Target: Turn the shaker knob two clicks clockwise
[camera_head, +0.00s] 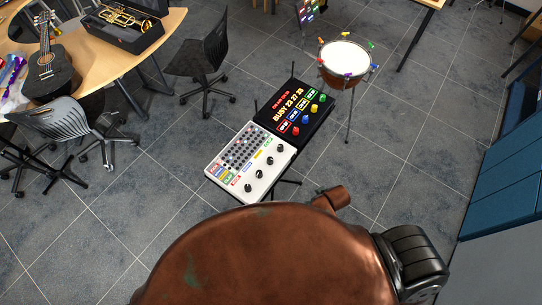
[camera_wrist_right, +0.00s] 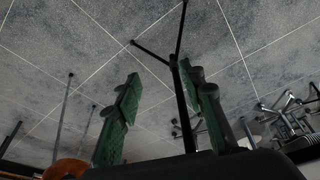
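A white panel (camera_head: 236,184) with a grid of small buttons, coloured labels and several black knobs (camera_head: 259,173) along its right edge stands on a stand in the middle of the head view. A black panel (camera_head: 283,93) adjoins it, with a lit red and yellow display and red, blue, yellow and green knobs (camera_head: 304,119). The labels are too small to show which knob is the shaker. My right gripper (camera_wrist_right: 165,108) is open and empty in the right wrist view, its green pads apart. Neither gripper shows in the head view, so neither is seen at the panels.
A drum (camera_head: 344,61) with coloured clips stands behind the panels. Chairs (camera_head: 203,62) and a table (camera_head: 112,57) with a guitar and a trumpet case are at left. Blue padded blocks (camera_head: 506,178) are at right. A black tripod stand (camera_wrist_right: 181,85) shows beyond my right fingers.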

